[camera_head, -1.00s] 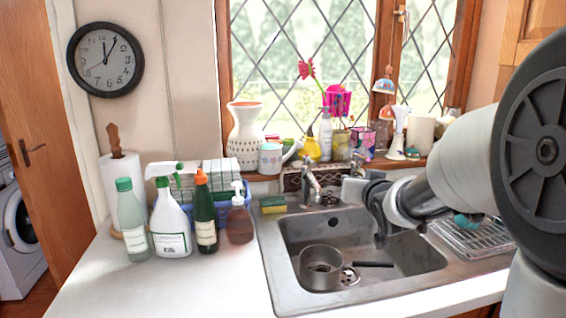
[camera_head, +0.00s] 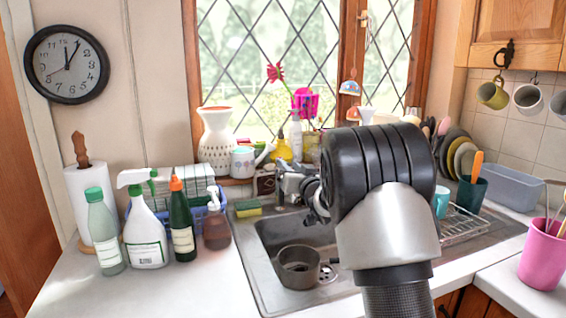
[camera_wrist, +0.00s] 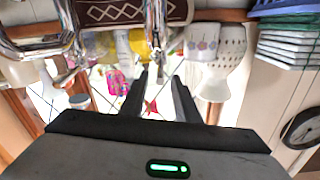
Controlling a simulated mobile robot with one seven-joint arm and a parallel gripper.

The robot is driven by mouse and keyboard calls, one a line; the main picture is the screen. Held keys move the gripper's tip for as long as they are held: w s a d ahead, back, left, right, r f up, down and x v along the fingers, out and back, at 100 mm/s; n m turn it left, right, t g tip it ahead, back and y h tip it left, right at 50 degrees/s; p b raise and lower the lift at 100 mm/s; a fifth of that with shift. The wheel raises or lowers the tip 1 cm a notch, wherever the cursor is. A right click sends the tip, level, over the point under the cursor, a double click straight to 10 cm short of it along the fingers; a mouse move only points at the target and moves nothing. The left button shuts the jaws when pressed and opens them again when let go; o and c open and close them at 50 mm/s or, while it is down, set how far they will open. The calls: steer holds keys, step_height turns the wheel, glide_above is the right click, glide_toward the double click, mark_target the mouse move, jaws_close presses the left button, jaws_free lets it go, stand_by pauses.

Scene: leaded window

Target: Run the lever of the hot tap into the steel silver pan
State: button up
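The steel silver pan (camera_head: 297,268) sits in the left part of the sink basin, beside the drain; its handle is hidden behind my arm. A chrome tap (camera_head: 281,186) stands at the back rim of the sink. In the wrist view, which looks upside down, one chrome tap (camera_wrist: 154,30) is at the top middle and another chrome fitting (camera_wrist: 38,45) is at the upper left. I cannot tell which is hot. My gripper (camera_wrist: 160,80) is open and empty, its fingertips near the middle tap. In the head view my gripper (camera_head: 314,198) is mostly hidden by my arm.
Several bottles (camera_head: 147,235) stand left of the sink (camera_head: 262,295). A sponge (camera_head: 247,208) lies on its back left rim. A vase (camera_head: 216,140) and a mug (camera_head: 243,162) line the windowsill. A pink pot (camera_head: 541,255) stands at the right. The front left counter is clear.

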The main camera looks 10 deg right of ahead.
mark_target(282, 159)
steer(key=w, duration=0.2)
steer(key=w+a, duration=0.1)
steer(key=w, duration=0.4)
steer(key=shift+a, duration=0.15)
jaws_close()
